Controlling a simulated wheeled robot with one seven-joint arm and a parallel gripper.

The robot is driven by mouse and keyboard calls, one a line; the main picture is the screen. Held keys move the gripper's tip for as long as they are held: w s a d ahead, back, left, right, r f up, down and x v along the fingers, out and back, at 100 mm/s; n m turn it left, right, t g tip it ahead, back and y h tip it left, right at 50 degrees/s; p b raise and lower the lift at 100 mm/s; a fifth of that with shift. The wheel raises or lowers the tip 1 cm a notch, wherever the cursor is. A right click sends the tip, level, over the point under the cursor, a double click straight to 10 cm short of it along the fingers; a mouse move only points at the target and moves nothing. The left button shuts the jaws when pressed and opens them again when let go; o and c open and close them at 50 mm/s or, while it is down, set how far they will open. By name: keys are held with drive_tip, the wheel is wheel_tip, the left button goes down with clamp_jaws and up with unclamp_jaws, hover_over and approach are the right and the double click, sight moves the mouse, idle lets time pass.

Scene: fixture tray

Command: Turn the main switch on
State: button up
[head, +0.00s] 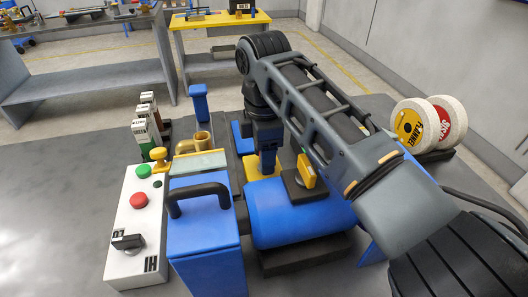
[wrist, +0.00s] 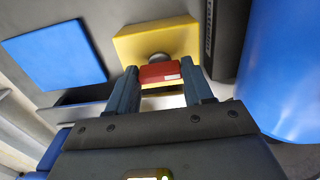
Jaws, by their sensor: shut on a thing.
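The main switch appears to be a red handle (wrist: 160,73) on a round grey knob, mounted on a yellow box (wrist: 150,38) in the wrist view. My gripper (wrist: 161,76) is shut on the red handle, one finger on each side. The handle lies across the picture, roughly level. In the head view the yellow box (head: 256,184) shows low behind the blue cylinder, and my gripper (head: 267,160) points down over it. The red handle is hidden there by my gripper, so its on or off mark cannot be read.
Beside my gripper are a blue cylinder (head: 290,222) and a yellow lever (head: 306,171). A blue box with a black handle (head: 203,235) and a white control box (head: 127,215) with buttons and a black knob stand left. Two labelled discs (head: 411,124) stand right.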

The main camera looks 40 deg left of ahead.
idle(0.3)
drive_tip(key=o, duration=1)
drive_tip(key=shift+o, duration=0.2)
drive_tip(key=shift+r+b, duration=0.5)
drive_tip(key=shift+r, duration=3.4)
